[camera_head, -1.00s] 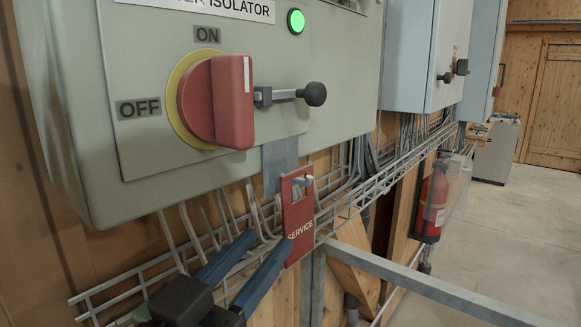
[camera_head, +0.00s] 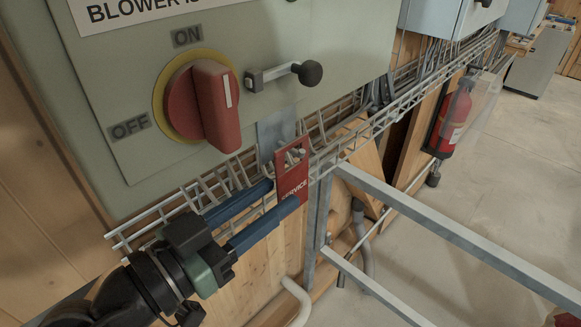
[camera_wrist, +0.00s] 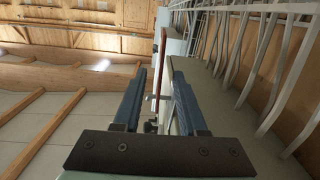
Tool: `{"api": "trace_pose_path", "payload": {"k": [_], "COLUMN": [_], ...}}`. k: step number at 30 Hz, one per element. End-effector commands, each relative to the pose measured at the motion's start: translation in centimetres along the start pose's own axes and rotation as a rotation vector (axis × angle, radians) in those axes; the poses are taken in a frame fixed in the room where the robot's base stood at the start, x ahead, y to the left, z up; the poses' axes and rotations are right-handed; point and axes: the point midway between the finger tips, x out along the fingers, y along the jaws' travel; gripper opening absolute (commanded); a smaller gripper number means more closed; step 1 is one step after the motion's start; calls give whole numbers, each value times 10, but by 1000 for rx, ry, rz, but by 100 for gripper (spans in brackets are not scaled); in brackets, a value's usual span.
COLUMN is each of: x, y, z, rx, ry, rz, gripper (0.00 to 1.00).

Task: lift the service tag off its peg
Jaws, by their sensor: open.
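The service tag (camera_head: 291,180) is a red plate with white SERVICE lettering and a cut-out near its top. It hangs from a small metal peg (camera_head: 298,153) on a grey bracket below the isolator box. My gripper (camera_head: 283,193) is open, with its two blue fingers reaching from the lower left to the tag's lower part. The nearer fingertip overlaps the tag's lower left edge. In the wrist view the tag (camera_wrist: 160,62) shows edge-on as a thin red strip in the gap between the fingers (camera_wrist: 157,67). I cannot tell whether either finger touches it.
The grey isolator box (camera_head: 115,100) with its red rotary switch (camera_head: 205,103) and black-knobbed lever (camera_head: 290,74) is just above. A wire cable tray (camera_head: 345,137) runs behind the tag. Metal rails (camera_head: 440,226) extend at lower right. A fire extinguisher (camera_head: 454,118) hangs farther right.

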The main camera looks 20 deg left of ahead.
Motion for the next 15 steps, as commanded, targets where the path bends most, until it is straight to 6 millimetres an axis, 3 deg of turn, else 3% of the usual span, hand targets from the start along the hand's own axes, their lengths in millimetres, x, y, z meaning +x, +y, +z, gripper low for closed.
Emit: {"api": "trace_pose_path", "payload": {"k": [6,15], "x": [34,48], "y": [0,0], "z": [-3,0], "rx": [-2,1], "ry": [0,0], "rz": [1,-1], "gripper": [41,41]}}
